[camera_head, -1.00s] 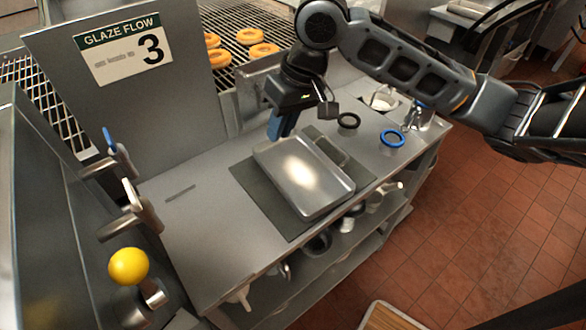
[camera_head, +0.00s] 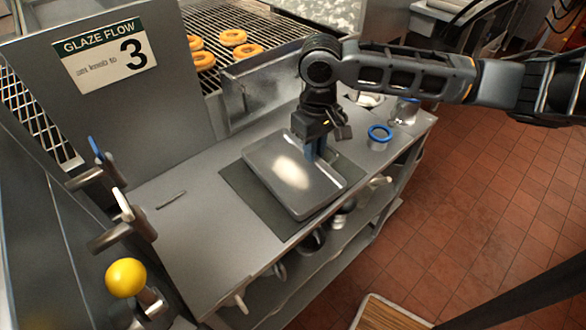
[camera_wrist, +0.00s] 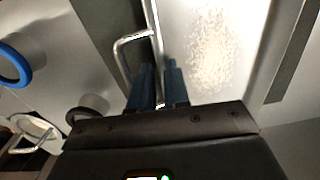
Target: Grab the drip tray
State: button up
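The drip tray (camera_head: 270,168) is a shallow silver metal tray lying over a dark mat on the steel counter. A bent wire handle (camera_wrist: 119,52) sticks out from its side in the wrist view, and the tray's bright floor (camera_wrist: 210,45) fills the right of that view. My gripper (camera_head: 314,152) points down at the tray's right-hand side. In the wrist view its two blue fingers (camera_wrist: 159,75) stand close together, one on each side of the tray rim by the handle, with hardly any gap. The fingertips' contact is partly hidden.
A blue ring (camera_head: 380,134) sits right of my gripper; it also shows in the wrist view (camera_wrist: 12,64). A yellow knob (camera_head: 126,278) and valve levers stand at left. The Glaze Flow sign panel (camera_head: 105,55) and doughnut rack (camera_head: 240,20) are behind.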

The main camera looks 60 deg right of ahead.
jog(key=shift+f, duration=0.15)
grip_shut()
dwell(1.4)
